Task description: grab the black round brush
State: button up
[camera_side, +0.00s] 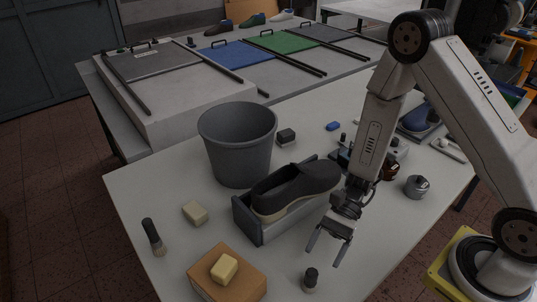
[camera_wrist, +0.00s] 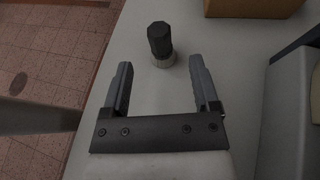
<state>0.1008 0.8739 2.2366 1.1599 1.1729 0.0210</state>
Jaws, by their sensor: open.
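A black round brush (camera_side: 311,280) with a knobbed dark handle and a short grey lower part stands upright near the table's front edge. In the wrist view the black round brush (camera_wrist: 159,42) shows just beyond the fingertips, roughly centred between them. My gripper (camera_side: 323,258) is open and empty, pointing down above the table beside the brush. In the wrist view my gripper (camera_wrist: 160,64) has its two fingers spread wide, with bare table between them. A second brush (camera_side: 153,238), with a dark handle and paler bristles, is at the table's left.
A shoe (camera_side: 295,187) rests on a grey holder (camera_side: 247,222) behind my gripper. A brown box (camera_side: 205,289) with a yellow block (camera_side: 224,268) on top stands left of the brush. A grey bin (camera_side: 238,150) is farther back. The table around the brush is clear.

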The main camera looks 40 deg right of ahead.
aim_at(308, 282)
jog(key=shift+w+a+f, duration=0.1)
jog(key=shift+x, duration=1.3)
jog(key=shift+r+x, duration=0.1)
jog(key=shift+x, duration=1.2)
jog(key=shift+r+x, duration=0.15)
jog(key=shift+x, duration=1.15)
grip_shut()
